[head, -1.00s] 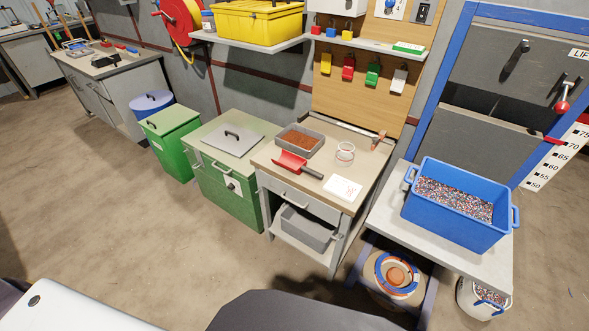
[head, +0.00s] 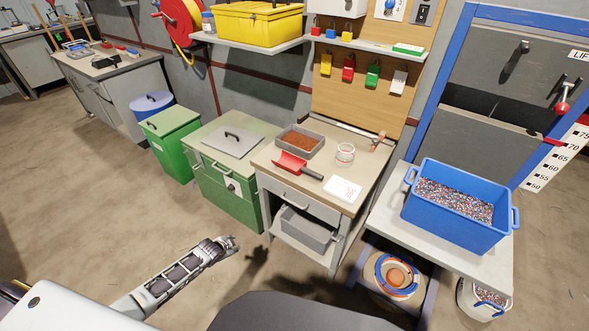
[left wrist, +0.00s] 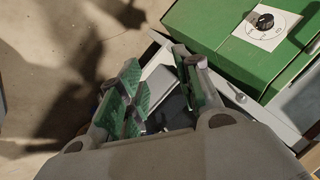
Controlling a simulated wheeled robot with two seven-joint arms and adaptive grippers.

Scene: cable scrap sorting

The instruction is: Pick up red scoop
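The red scoop (head: 292,162) lies on the beige top of the small workbench (head: 343,203), its dark handle pointing right toward a white card. My left gripper (head: 231,241) is low over the floor in front of the green cabinet, left of the bench and well apart from the scoop. In the left wrist view its two green-padded fingers (left wrist: 160,95) stand apart with nothing held between them. The scoop cannot be made out in the left wrist view. My right gripper is not in view.
A grey tray of brown granules (head: 300,141), a clear jar (head: 345,153) and a white card (head: 343,189) share the benchtop. The green cabinet (head: 228,193) stands left of the bench. A blue crate of granules (head: 460,203) stands right. Open floor lies in front.

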